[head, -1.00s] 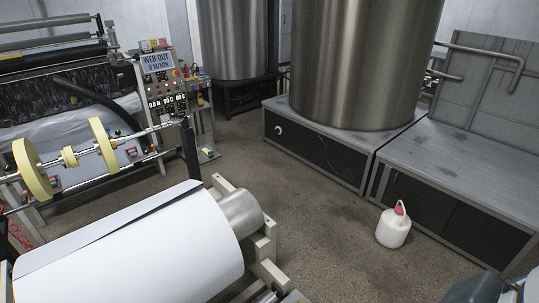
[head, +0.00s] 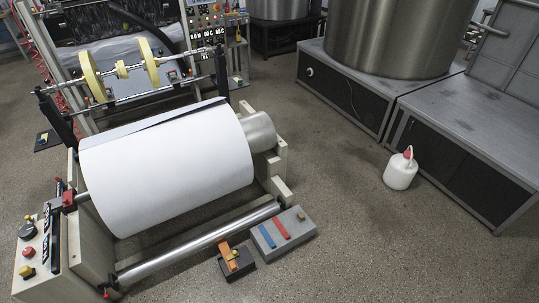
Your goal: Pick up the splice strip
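A grey tray or block (head: 302,221) lies on the floor side of the machine, right of the front metal roller. A blue strip (head: 267,236) and a red strip (head: 282,228) lie on its top, apart from each other. I cannot tell from the picture which one is the splice strip. A small black holder (head: 237,269) with an orange and yellow piece (head: 231,255) sits left of the tray. Neither of my grippers shows in the head view.
A large white paper roll (head: 170,165) rests in the stand behind a metal roller (head: 200,243). A control panel with buttons (head: 32,245) is at the left. A white jug (head: 400,170) stands on the floor at the right. The floor at front right is clear.

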